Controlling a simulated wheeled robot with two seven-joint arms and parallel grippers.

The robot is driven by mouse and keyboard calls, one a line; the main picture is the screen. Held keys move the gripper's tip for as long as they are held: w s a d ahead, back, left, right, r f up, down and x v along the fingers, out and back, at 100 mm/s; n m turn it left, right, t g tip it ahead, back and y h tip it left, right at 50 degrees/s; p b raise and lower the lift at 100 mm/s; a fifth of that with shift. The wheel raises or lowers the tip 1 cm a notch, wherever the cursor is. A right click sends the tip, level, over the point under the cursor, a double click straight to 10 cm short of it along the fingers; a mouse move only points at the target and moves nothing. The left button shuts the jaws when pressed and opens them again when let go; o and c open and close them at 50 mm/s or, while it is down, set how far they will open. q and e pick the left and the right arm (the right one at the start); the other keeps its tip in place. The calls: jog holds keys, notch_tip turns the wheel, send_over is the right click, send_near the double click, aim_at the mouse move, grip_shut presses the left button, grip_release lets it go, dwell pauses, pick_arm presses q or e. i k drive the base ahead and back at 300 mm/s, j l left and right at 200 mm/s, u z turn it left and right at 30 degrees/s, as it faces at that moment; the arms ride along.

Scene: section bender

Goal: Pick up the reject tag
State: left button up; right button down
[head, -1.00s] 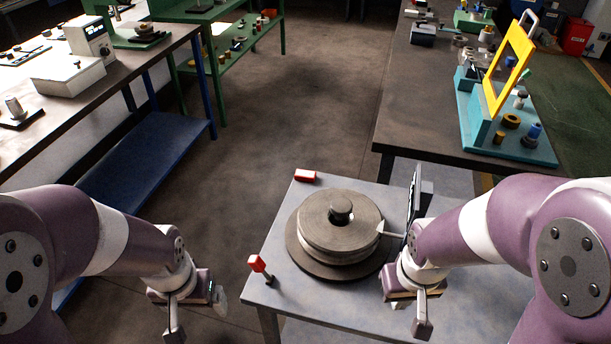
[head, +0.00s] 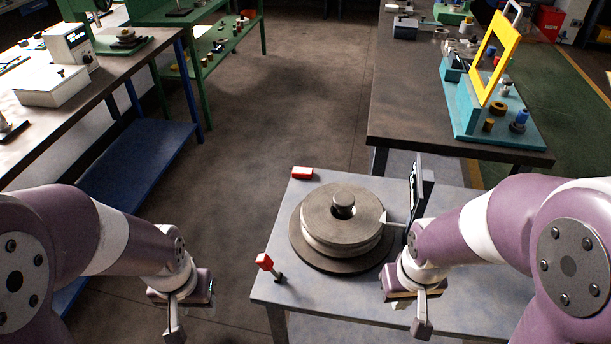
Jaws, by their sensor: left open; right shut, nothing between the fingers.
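My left gripper (head: 188,312) is open and empty, over the floor left of the table and away from both red pieces. My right gripper (head: 418,312) is shut and empty, above the table's front right part. Its fingertips are partly hidden by the wrist.
A round stacked roller (head: 340,220) with a central knob fills the table's middle. A dark upright panel (head: 418,190) stands right of it. A workbench (head: 400,120) with a yellow frame (head: 490,60) is behind. A blue-shelved bench (head: 130,170) is at left. Floor between is clear.

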aim_at(304, 173)
jog(key=j+z, duration=0.25)
jog(key=j, duration=0.35)
jog(key=j+z, duration=0.25)
jog(key=j, duration=0.3)
jog(key=k+j+z, duration=0.1)
jog(key=j+z, duration=0.15)
jog(key=j, duration=0.35)
jog(key=k+j+z, duration=0.25)
jog(key=j, duration=0.3)
jog(key=i+j+z, duration=0.2)
jog(key=j, duration=0.15)
jog(key=i+j+z, duration=0.2)
jog(key=j, duration=0.2)
jog(key=i+j+z, duration=0.25)
jog(key=j, duration=0.15)
jog(key=j+z, duration=0.2)
jog(key=j, duration=0.2)
jog(key=i+j+z, duration=0.2)
jog(key=j, duration=0.3)
jog(key=i+j+z, duration=0.75)
jog(key=i+l, duration=0.05)
